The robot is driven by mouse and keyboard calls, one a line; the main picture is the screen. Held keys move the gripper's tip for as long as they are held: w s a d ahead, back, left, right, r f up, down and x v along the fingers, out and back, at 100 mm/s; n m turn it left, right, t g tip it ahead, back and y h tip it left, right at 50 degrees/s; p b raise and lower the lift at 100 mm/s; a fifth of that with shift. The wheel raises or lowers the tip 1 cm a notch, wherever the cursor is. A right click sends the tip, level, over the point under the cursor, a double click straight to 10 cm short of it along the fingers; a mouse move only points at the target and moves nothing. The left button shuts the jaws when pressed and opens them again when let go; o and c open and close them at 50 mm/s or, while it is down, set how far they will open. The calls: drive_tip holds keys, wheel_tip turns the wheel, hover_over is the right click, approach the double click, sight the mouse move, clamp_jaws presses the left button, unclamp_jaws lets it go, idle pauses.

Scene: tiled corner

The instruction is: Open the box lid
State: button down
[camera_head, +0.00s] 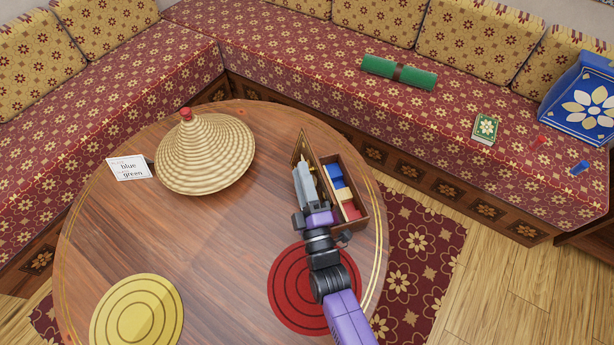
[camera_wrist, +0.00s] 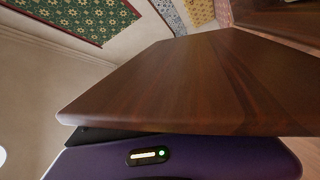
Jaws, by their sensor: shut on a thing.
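The wooden box (camera_head: 359,187) stands near the right edge of the round table. Its lid (camera_head: 301,146) is raised and stands steeply on the left side, leaving the box open. Blue, cream and red blocks (camera_head: 350,210) show inside. My gripper (camera_head: 303,170) is at the lid, shut on it; the arm hides the lid's near part and the fingertips are hard to make out. In the wrist view a broad brown wooden panel (camera_wrist: 190,85), which looks like the lid, fills the middle just beyond my purple gripper body.
A patterned sofa (camera_head: 300,60) borders the back. The table's middle is clear.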

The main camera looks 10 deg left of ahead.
drive_tip(key=shift+s+a+f+n+g+y+b, duration=0.15)
drive_tip(key=shift+s+a+n+g+y+b, duration=0.25)
drive_tip(key=shift+a+n, duration=0.55)
drive_tip(key=shift+s+d+n, duration=0.1)
drive_tip(key=shift+n, duration=0.15)
drive_tip(key=c, duration=1.1)
unclamp_jaws()
drive_tip(key=shift+c, duration=0.2)
drive_tip(key=b+v, duration=0.1)
drive_tip(key=v, duration=0.6)
drive_tip(key=shift+s+d+f, duration=0.2)
drive_tip(key=shift+s, duration=0.15)
